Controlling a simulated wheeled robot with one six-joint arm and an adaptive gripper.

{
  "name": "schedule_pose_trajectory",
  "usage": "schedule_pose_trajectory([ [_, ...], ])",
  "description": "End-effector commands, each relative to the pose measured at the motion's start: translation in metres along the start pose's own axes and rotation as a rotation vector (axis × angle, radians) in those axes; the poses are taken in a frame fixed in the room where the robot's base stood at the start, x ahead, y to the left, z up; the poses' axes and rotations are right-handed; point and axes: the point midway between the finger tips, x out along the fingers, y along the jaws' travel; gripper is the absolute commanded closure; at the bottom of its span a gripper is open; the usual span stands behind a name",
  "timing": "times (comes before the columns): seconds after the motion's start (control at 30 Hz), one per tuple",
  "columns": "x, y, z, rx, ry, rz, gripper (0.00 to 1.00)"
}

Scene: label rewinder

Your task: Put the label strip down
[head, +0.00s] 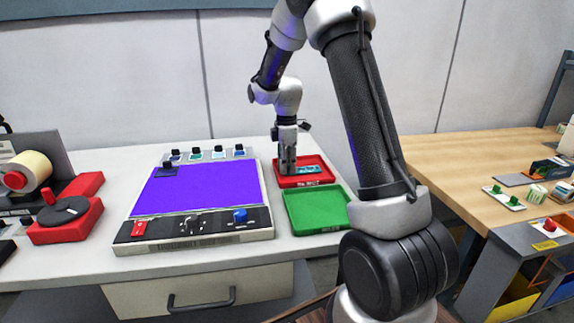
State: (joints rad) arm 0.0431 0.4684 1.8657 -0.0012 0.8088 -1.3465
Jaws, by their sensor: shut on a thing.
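My gripper (288,166) points down over the red tray (318,182), near its left side, and is shut on the label strip (308,169). The strip is a small teal piece with light marks. It shows to the right of the fingers, inside the outline of the red tray. I cannot tell whether it touches the tray floor. The red tray has white lettering on its front edge, only partly legible. The fingertips are small and dark in this view.
An empty green tray (317,210) sits in front of the red one. A light panel (200,190) glowing purple, with knobs along its front, lies to the left. A label roll (27,172) and red device (66,215) stand far left. A wooden table (470,160) is at right.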

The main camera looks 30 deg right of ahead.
Motion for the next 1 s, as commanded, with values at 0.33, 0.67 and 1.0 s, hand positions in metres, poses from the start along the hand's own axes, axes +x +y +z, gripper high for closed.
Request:
schedule_pose_trajectory([
  [0.33,0.005,0.0,0.0,0.0,0.0,0.0,0.97],
  [0.67,0.004,0.0,0.0,0.0,0.0,0.001,0.54],
  [1.0,-0.024,0.001,0.0,0.0,0.001,0.005,0.54],
])
